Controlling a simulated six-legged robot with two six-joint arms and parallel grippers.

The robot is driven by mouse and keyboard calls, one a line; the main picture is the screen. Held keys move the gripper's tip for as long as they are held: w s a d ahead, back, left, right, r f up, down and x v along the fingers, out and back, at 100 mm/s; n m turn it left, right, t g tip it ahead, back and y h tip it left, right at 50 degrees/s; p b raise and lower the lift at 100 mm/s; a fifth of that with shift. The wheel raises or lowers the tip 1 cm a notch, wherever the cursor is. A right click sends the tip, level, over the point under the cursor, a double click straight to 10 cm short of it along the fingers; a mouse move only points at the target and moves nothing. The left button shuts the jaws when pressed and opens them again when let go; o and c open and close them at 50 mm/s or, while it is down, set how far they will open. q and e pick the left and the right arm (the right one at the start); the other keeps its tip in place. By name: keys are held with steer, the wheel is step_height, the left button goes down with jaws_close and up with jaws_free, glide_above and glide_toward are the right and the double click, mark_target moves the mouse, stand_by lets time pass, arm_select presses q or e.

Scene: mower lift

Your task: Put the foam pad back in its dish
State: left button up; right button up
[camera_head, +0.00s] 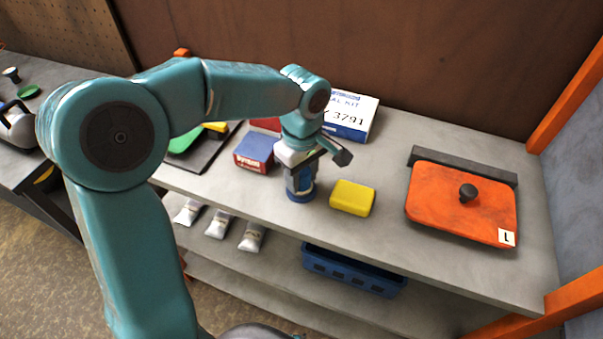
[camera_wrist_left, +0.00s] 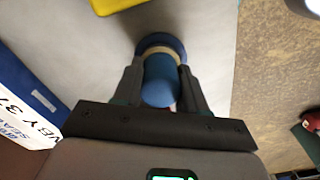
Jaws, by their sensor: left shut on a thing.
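My left gripper (camera_head: 301,182) points down near the shelf's front edge and is shut on an upright blue-handled piece (camera_head: 301,196). In the left wrist view the gripper (camera_wrist_left: 160,74) has a finger on each side of the rounded blue handle (camera_wrist_left: 160,84). Beyond the handle show a pale ring and a wider round blue base. The piece looks like the foam pad over its dish, but I cannot tell whether pad and base touch. A yellow block (camera_head: 352,198) lies just right of the gripper and also shows in the left wrist view (camera_wrist_left: 112,5). My right gripper is not in view.
An orange lid-like plate (camera_head: 450,208) with a black knob lies at right. A white-and-blue box (camera_head: 352,115) and a smaller blue-and-red box (camera_head: 253,153) stand behind. Below are tubes (camera_head: 219,224) and a blue crate (camera_head: 340,268). Grey shelf is clear between block and plate.

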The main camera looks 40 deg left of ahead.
arm_select(q)
steer(key=shift+f, duration=0.2)
steer(key=o, duration=0.9)
steer(key=shift+o, duration=0.2)
steer(key=shift+r, duration=0.15)
steer(key=shift+r, duration=0.35)
step_height(320, 180, up, 12)
steer(key=shift+f+p, duration=0.2)
steer(key=shift+p, duration=0.25)
steer(key=shift+d, duration=0.1)
